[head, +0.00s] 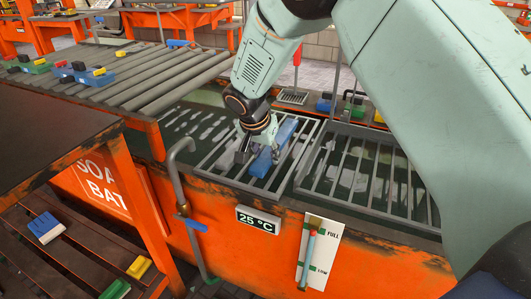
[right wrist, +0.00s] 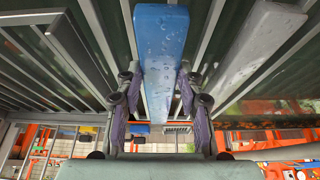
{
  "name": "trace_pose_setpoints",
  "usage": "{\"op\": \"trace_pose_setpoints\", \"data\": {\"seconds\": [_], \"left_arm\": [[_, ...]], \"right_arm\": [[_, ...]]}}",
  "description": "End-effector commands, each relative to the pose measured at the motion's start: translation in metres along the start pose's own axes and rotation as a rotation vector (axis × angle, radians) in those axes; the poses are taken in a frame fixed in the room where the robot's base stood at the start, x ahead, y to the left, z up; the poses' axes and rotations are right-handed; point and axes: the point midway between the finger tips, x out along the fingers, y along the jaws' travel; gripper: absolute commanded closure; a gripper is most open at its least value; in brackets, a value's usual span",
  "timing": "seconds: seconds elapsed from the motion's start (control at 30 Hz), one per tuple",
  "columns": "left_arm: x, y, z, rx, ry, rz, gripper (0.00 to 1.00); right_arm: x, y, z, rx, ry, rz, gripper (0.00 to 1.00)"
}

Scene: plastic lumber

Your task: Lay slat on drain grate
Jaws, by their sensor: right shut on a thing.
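A wet blue slat (head: 286,133) is held by my right gripper (head: 262,147) low over the left drain grate (head: 213,159) of the orange tank. In the right wrist view the gripper's fingers (right wrist: 158,85) close on both sides of the blue slat (right wrist: 160,40), and water drops show on its face. The slat runs about along the grate bars; I cannot tell whether it touches them. A grey slat (right wrist: 262,45) lies on the grate beside it, and shows partly behind the gripper in the head view. My left gripper is not in view.
A second drain grate (head: 400,205) is at right, with pale pieces below its bars. A roller conveyor (head: 150,75) is at upper left, with coloured blocks near it. A bent grey pipe (head: 176,180) and a 25 °C display (head: 258,220) stand at the tank's front.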

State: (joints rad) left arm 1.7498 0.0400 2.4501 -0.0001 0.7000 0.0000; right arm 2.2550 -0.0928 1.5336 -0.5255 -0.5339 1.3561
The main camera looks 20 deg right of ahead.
Motion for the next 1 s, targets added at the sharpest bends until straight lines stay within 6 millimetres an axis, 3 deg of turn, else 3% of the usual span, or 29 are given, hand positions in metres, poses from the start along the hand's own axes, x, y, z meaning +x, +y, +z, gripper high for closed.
{"op": "trace_pose_setpoints", "data": {"seconds": [0.87,0.9,1.0], "left_arm": [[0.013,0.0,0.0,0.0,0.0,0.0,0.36],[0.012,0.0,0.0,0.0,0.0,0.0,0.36],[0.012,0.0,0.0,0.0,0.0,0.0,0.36]], "right_arm": [[0.013,0.0,0.005,0.0,0.001,-0.001,1.0],[0.013,0.0,0.005,0.0,0.001,-0.001,0.61],[0.013,0.0,0.005,0.0,0.001,-0.001,0.53]]}}
